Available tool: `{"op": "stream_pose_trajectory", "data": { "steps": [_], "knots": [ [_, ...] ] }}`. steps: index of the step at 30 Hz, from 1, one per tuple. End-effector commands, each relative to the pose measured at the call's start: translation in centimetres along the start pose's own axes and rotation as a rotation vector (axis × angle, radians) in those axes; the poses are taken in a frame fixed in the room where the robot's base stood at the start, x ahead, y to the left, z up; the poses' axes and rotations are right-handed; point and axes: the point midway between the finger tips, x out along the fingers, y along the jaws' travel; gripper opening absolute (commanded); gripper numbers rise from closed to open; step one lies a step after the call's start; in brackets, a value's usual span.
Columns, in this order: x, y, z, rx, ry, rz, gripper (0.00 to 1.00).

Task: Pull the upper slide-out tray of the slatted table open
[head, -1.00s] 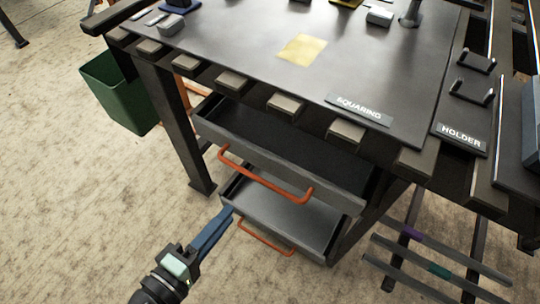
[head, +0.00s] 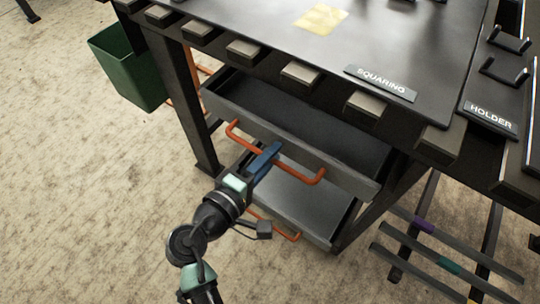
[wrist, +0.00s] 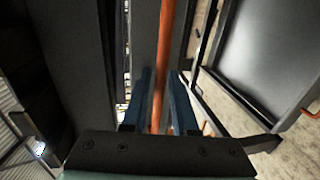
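The upper slide-out tray (head: 300,140) is a dark grey tray under the slatted table's (head: 380,45) top, with its inside partly showing. Its orange bar handle (head: 304,178) runs along the front. My gripper (head: 271,152) is at the middle of this handle. In the wrist view the handle (wrist: 163,50) passes between the two blue fingers of my gripper (wrist: 160,75), with a gap beside it. The fingers look open around the bar. In the head view the gripper hides part of the handle. The lower tray (head: 300,203) sits below, with its own orange handle (head: 283,232).
A green bin (head: 126,65) hangs at the table's left. A table leg (head: 185,100) stands left of the trays. Low rails (head: 430,268) with coloured bands lie at the right. The floor in front of the trays is clear.

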Motion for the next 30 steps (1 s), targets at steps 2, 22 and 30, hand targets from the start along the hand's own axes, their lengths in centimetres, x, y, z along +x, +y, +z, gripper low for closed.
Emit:
{"op": "stream_pose_trajectory", "data": {
  "steps": [2,22,30],
  "knots": [
    [0.02,0.02,-0.01,0.000,0.000,0.000,0.27],
    [-0.04,0.00,-0.04,0.001,0.001,0.000,0.00],
    [-0.06,0.00,-0.05,0.001,0.001,0.000,0.00]
  ]
}}
